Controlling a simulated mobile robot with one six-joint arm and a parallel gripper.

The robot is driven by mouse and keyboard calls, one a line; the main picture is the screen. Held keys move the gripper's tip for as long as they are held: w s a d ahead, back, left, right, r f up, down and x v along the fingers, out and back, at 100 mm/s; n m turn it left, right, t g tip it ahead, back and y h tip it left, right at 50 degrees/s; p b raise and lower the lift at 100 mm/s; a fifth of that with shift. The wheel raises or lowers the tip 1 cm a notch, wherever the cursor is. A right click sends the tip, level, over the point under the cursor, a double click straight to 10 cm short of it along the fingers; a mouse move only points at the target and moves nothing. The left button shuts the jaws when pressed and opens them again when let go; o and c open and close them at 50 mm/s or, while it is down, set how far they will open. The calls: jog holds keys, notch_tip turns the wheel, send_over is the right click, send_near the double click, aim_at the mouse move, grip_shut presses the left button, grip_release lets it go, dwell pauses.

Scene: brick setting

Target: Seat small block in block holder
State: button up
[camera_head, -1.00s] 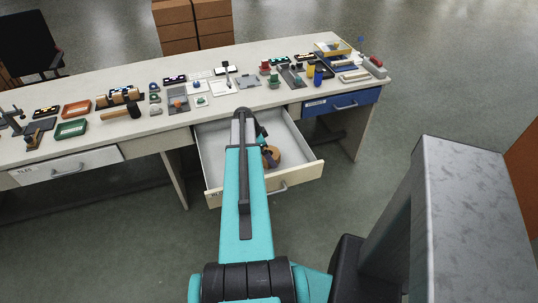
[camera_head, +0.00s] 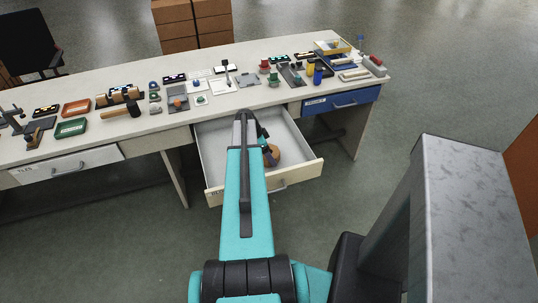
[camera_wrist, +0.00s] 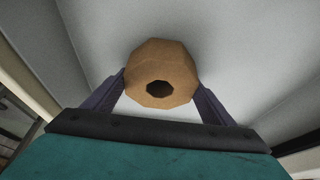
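A brown, many-sided round piece with a dark hole (camera_wrist: 160,62) lies in the open drawer (camera_head: 211,165); it also shows in the head view (camera_head: 273,156). My gripper (camera_wrist: 160,88) reaches into the drawer, with one purple finger on each side of this piece. The fingers are spread to about its width, and their tips meet its edges in the wrist view. I cannot tell whether they grip it. In the head view my arm hides part of the drawer. I cannot single out the small block or the block holder with certainty among the small items on the table.
A blue drawer (camera_head: 341,101) and a white drawer (camera_head: 67,166) are closed. Drawer walls surround my gripper.

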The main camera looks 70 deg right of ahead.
jog(key=c, duration=0.5)
jog(key=shift+c, duration=0.2)
jog(key=shift+r, duration=0.15)
notch_tip(320, 180, up, 10)
jog(key=b, duration=0.2)
dwell(0.6)
dwell(0.3)
